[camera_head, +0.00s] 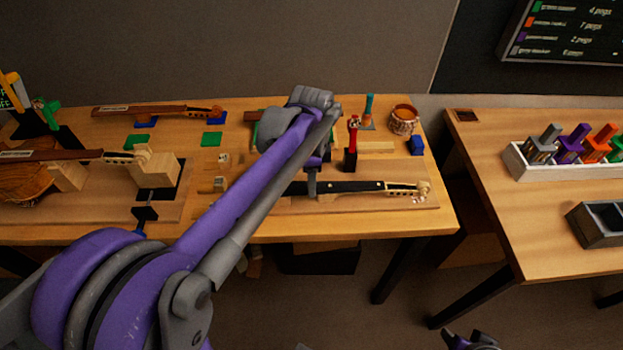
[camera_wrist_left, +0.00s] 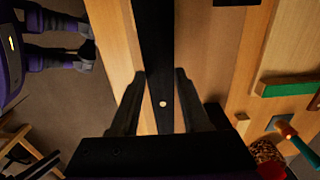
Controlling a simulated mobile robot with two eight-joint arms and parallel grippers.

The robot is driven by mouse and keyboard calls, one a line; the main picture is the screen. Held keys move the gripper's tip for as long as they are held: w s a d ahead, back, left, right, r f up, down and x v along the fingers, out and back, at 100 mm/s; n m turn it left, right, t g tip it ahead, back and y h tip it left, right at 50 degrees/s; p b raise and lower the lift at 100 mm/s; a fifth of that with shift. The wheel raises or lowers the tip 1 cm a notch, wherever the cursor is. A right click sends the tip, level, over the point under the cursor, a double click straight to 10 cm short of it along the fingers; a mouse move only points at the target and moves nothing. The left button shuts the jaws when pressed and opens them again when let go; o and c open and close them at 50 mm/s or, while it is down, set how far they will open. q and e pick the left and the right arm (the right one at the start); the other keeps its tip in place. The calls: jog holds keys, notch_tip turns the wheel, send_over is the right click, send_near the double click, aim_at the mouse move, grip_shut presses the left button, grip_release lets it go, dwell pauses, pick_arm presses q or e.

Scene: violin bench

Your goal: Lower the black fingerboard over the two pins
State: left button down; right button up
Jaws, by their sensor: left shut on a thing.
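The black fingerboard (camera_head: 350,187) lies lengthwise along a pale violin neck with a scroll (camera_head: 422,188) at its right end. My left gripper (camera_head: 312,188) is shut on the fingerboard near its left part, coming down from above. In the left wrist view the fingerboard (camera_wrist_left: 153,50) runs between the two fingers of my left gripper (camera_wrist_left: 158,78). A small pale round spot shows on the board there; I cannot tell whether it is a pin end. Any gap below the board is hidden. My right gripper (camera_head: 470,341) shows only partly at the bottom edge, its jaws unclear.
A red-handled tool (camera_head: 353,140) stands just behind the fingerboard. A blue block (camera_head: 417,146) and a round pot (camera_head: 403,120) are at the back right. A violin with a clamp (camera_head: 145,213) lies left. A second table (camera_head: 505,225) holds a peg rack (camera_head: 565,160).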

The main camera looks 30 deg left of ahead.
pick_arm(q)
jog(key=shift+c, duration=1.5)
grip_release()
notch_tip(320, 180, up, 11)
jog(key=shift+p, duration=0.45)
jog(key=shift+s+f, duration=0.1)
jog(key=shift+f, duration=0.05)
